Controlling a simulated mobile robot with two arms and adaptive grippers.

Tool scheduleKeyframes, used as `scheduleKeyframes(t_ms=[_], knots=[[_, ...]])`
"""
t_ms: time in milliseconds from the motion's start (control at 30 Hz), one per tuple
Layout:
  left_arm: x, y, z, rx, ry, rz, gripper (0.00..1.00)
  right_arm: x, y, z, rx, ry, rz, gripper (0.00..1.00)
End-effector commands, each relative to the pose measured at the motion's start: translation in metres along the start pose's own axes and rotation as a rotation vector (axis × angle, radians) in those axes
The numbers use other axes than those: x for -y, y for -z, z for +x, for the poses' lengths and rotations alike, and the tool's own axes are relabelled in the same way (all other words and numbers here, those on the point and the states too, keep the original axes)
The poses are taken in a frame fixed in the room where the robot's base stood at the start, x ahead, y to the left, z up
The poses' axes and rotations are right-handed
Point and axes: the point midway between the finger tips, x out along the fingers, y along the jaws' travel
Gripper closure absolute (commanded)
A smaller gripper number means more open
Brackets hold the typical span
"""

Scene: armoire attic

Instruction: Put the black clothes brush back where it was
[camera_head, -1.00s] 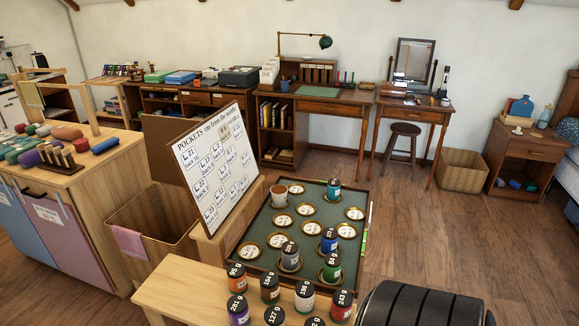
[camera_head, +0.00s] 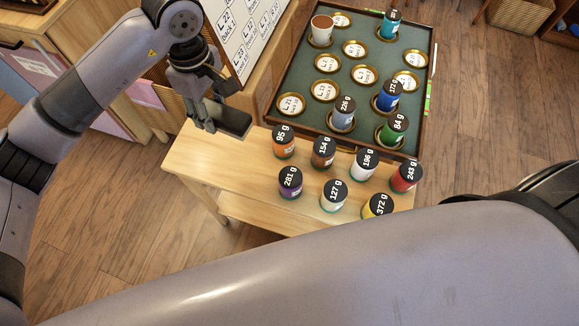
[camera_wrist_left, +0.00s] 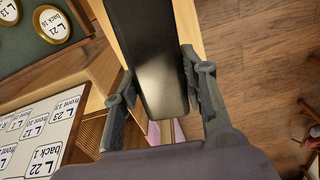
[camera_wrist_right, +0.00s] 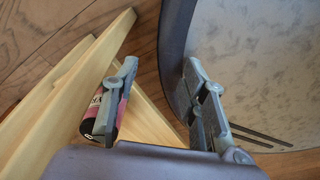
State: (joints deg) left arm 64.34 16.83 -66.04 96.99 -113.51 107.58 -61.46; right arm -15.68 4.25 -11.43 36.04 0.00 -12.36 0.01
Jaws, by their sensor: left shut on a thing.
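The black clothes brush (camera_head: 232,119) is held in my left gripper (camera_head: 208,117), above or at the left end of the light wooden bench in the head view; I cannot tell if it touches the bench. In the left wrist view, the brush (camera_wrist_left: 155,62) runs lengthwise between both fingers of my left gripper (camera_wrist_left: 162,92), which are shut on its sides. Its far end is cut off by the frame. My right gripper (camera_wrist_right: 155,100) shows only in the right wrist view, with its fingers apart and nothing between them.
The wooden bench (camera_head: 200,160) carries several weight-labelled jars, including an orange one (camera_head: 284,147). A green tray (camera_head: 300,88) behind holds round labelled spots, several jars and a cup (camera_head: 321,30). A sign board (camera_head: 245,35) stands beside it. Floor is clear at left.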

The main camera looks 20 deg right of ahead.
Motion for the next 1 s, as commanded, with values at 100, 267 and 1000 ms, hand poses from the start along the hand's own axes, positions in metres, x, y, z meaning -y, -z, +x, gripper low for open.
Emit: scheduleKeyframes(t_ms=[100,267,1000], knots=[[-0.018,-0.008,-0.017,-0.002,-0.002,-0.081,0.91,-0.001,-0.029,0.004,0.040,-0.001,-0.003,0.60],[-0.022,-0.012,-0.023,0.001,0.002,-0.121,0.91,0.000,-0.053,0.002,0.077,0.000,-0.004,0.60],[-0.022,-0.012,0.130,0.003,0.001,-0.118,0.91,0.004,-0.025,-0.008,0.037,0.004,-0.001,0.60]])
